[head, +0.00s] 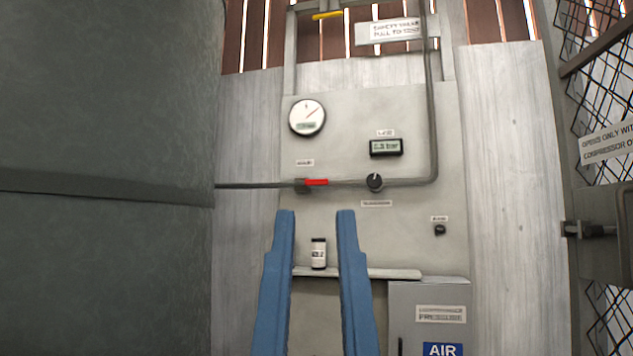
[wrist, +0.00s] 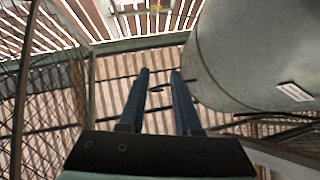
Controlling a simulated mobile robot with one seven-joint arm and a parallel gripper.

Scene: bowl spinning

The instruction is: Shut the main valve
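A valve with a short red lever (head: 316,182) sits on the grey horizontal pipe across the panel. The lever lies level, in line with the pipe, and a small label (head: 305,162) above it is too blurred to read surely. My gripper (head: 315,212) shows as two blue fingers pointing up in the head view, below the lever in the picture. The fingers are apart with nothing between them; how far they are from the panel is hard to tell. The wrist view also shows my gripper (wrist: 160,72) open and empty, with no valve in sight.
The panel carries a round gauge (head: 307,118), a digital display (head: 386,147), a black knob (head: 375,182) and a small black fitting (head: 440,230). A small bottle (head: 318,253) stands on a ledge (head: 400,273). A large grey-green tank (head: 105,110) fills the left; mesh (head: 600,75) stands right.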

